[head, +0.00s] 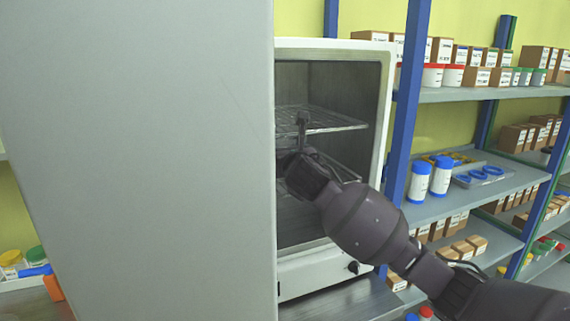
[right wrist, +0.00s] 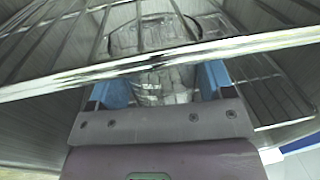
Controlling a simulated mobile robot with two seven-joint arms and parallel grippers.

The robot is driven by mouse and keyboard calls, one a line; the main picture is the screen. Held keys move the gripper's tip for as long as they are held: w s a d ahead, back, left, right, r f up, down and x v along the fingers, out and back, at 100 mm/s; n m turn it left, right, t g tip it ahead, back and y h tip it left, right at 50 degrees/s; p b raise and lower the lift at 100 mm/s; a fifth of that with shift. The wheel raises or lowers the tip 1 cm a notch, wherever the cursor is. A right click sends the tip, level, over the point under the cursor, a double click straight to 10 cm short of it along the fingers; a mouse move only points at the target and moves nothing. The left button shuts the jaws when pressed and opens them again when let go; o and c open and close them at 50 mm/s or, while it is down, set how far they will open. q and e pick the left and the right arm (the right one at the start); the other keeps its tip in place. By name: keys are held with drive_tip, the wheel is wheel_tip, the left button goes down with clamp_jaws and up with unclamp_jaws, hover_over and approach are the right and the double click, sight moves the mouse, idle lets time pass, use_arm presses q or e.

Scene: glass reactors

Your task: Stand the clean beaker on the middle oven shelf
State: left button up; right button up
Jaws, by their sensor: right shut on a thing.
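The oven (head: 384,130) stands open, with an upper wire shelf (head: 335,120) and a lower wire shelf (head: 345,172) visible. My right gripper (head: 288,160) is inside the oven at about the level between these shelves, partly hidden by a grey panel. In the right wrist view my right gripper (right wrist: 162,84) has its blue fingers shut on the clear glass beaker (right wrist: 165,76). A bright shelf rail (right wrist: 230,47) crosses in front of the beaker and fingers. Whether the beaker touches a shelf cannot be told. The head view does not show the beaker clearly. My left gripper is out of view.
A large grey panel (head: 140,150) fills the left of the head view and hides part of the oven's opening. A blue rack post (head: 405,110) stands just right of the oven. Shelves beyond hold boxes and white bottles with blue caps (head: 419,180).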

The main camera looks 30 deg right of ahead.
drive_tip(key=shift+w+f, duration=0.2)
drive_tip(key=shift+f, duration=1.55)
drive_tip(key=shift+f, duration=0.15)
